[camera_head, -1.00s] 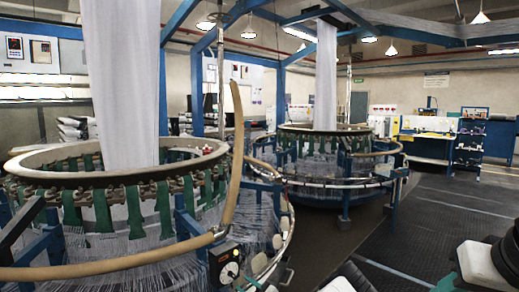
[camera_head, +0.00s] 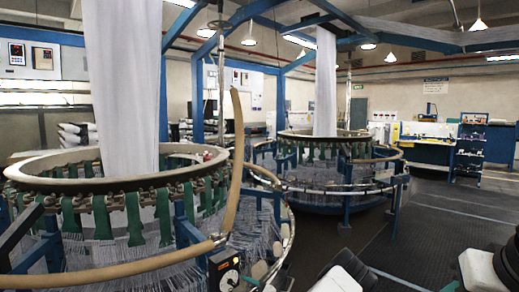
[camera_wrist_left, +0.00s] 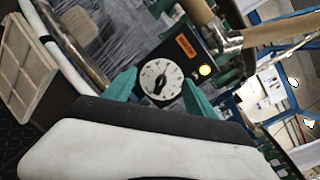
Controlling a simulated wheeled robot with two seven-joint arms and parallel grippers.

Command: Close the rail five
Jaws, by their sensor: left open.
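A tan curved rail (camera_head: 231,165) stands swung up, nearly upright, at the front right of the near circular loom (camera_head: 45,178). Another tan rail (camera_head: 110,272) lies level along the loom's front left. A black box with a white dial (camera_head: 226,272) sits below the raised rail's foot; the dial box also shows in the left wrist view (camera_wrist_left: 182,52). No number shows on the rails. My left gripper (camera_wrist_left: 159,80) is open and empty in the wrist view, its two teal fingers on either side of the dial. I cannot tell their distance from it. My right gripper is not seen.
A second circular loom (camera_head: 325,170) with tan rails stands behind at centre. The dark floor (camera_head: 430,225) to the right is open. A workbench (camera_head: 427,143) and a blue shelf (camera_head: 470,148) stand far right. Blue posts (camera_head: 197,100) rise behind the near loom.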

